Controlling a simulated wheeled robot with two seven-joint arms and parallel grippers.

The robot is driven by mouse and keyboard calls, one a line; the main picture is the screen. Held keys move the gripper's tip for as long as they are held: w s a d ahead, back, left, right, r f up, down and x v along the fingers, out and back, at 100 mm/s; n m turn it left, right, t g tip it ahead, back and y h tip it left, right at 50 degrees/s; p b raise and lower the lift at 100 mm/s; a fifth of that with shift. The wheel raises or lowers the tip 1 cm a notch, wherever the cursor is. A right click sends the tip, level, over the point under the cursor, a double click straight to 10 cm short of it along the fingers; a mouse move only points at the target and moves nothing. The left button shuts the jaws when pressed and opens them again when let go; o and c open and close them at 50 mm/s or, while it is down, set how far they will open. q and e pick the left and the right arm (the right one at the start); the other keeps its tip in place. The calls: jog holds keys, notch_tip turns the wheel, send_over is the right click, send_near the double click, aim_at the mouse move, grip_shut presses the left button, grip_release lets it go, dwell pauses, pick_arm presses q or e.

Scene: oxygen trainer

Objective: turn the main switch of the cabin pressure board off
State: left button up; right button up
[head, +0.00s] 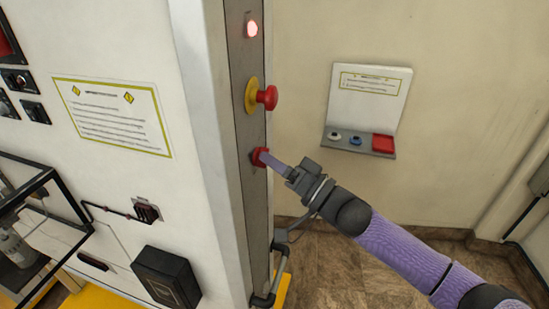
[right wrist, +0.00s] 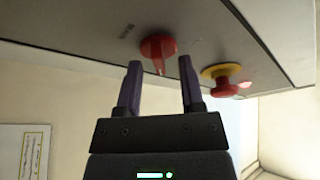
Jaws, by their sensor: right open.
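The red rotary main switch (head: 259,157) sits low on the grey side strip of the cabinet (head: 240,190). It also shows in the right wrist view (right wrist: 157,50), with a raised red grip pointing toward my gripper. My right gripper (head: 268,160) is at the switch, its purple fingers overlapping it in the head view. In the right wrist view the gripper (right wrist: 160,75) is open, one finger on each side of the red grip, with gaps visible. Whether a finger touches it I cannot tell. My left gripper is out of view.
A red mushroom button on a yellow base (head: 266,97) sits just above the switch, close to my gripper. A small wall shelf (head: 358,145) with buttons is at the right. The floor between is clear.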

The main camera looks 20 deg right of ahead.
grip_shut()
jog(key=shift+f, duration=0.1)
dwell(0.3)
jog(key=shift+w+d+n+g+y+b, duration=0.1)
jog(key=shift+n+g+y+b, duration=1.4)
jog(key=shift+n, duration=2.7)
jog(key=shift+w+d+n+g+y+b, duration=0.15)
jog(key=shift+n+g+y+b, duration=0.55)
jog(key=shift+n+g+b, duration=1.9)
jog(key=shift+w+n+g+y+b, duration=0.1)
jog(key=shift+n+g+y+b, duration=1.5)
jog(key=shift+n, duration=4.2)
jog(key=shift+n+t+h+b, duration=0.3)
jog(key=shift+t+h+b, duration=0.3)
jog(key=shift+t+b, duration=0.1)
grip_release()
